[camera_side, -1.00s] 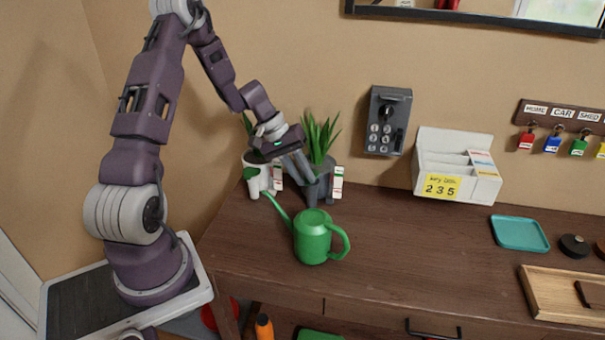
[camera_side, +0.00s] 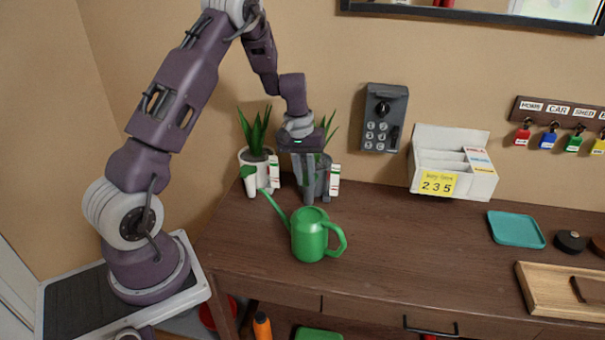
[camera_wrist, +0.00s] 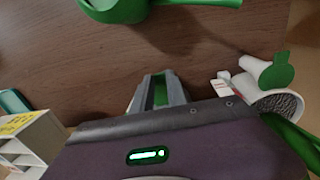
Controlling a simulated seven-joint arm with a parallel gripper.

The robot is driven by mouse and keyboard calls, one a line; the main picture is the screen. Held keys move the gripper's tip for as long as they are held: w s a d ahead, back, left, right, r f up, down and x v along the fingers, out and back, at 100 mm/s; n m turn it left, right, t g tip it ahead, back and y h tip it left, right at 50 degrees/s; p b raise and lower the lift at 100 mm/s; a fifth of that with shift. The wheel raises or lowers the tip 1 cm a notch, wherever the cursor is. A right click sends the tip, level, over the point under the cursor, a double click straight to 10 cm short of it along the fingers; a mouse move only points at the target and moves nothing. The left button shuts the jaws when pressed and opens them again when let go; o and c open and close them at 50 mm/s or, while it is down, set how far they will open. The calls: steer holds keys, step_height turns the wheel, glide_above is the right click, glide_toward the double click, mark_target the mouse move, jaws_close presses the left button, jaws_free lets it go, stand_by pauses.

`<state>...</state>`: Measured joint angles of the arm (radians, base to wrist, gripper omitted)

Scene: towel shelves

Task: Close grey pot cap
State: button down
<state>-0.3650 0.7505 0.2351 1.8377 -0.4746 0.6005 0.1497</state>
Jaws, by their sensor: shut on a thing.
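The grey pot (camera_side: 322,176) with a leafy plant stands at the back of the desk, partly hidden behind my gripper. My gripper (camera_side: 308,192) points down at the front of this pot. In the wrist view, my gripper's fingers (camera_wrist: 159,92) are close together around a small green piece (camera_wrist: 160,92), which looks like the grey pot's cap. Whether the cap is seated on its opening is hidden by the fingers. The grey pot's body does not show clearly in the wrist view.
A white pot (camera_side: 256,157) with a green cap (camera_wrist: 279,69) on its spout stands just left. A green watering can (camera_side: 310,236) stands in front. White-and-red tags stand by the pots. A white letter holder (camera_side: 452,166) and teal tray (camera_side: 516,229) are to the right.

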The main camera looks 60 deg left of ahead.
steer(key=shift+w+a+g+y, duration=0.15)
steer(key=shift+w+g+y, duration=0.15)
steer(key=shift+w+y, duration=0.1)
steer(key=shift+f, duration=0.1)
steer(key=c, duration=1.3)
jaws_free()
steer(key=shift+s, duration=0.1)
steer(key=shift+d+f, duration=0.1)
steer(key=shift+d, duration=0.1)
